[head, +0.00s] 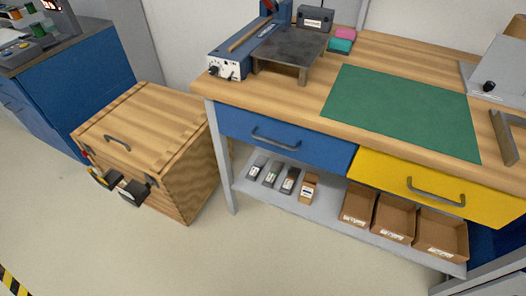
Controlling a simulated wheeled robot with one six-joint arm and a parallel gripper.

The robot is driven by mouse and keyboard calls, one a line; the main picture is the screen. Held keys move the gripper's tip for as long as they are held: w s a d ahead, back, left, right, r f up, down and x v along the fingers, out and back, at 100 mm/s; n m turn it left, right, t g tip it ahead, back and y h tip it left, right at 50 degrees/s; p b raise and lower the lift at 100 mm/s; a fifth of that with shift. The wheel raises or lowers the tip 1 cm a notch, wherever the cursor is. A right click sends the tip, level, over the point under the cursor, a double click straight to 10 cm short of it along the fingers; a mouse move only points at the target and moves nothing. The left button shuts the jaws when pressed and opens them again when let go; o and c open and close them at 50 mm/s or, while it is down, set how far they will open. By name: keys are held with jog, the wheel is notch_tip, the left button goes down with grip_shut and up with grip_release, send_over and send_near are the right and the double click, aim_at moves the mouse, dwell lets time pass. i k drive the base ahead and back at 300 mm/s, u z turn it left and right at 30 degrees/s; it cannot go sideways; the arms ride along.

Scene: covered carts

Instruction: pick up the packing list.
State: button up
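I see no packing list in the head view. A wooden chest (150,140) stands on the floor at the left with its lid shut. A dark handle (117,142) is on the lid. Small dark items (134,192) are at its front left side, some with yellow and red parts; I cannot tell what they are. The inside of the chest is hidden. My gripper is not in view.
A workbench (400,72) with a green mat (405,110) stands at the right. Its blue drawer (285,138) and yellow drawer (440,187) are shut. Cardboard bins (395,217) sit on its lower shelf. A blue cabinet (75,85) is at far left. The front floor is clear.

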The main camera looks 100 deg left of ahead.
aim_at(123, 192)
jog(key=u, duration=4.45)
jog(key=k, duration=0.4)
jog(key=u, duration=0.85)
jog(key=i, duration=1.2)
jog(key=z, duration=0.95)
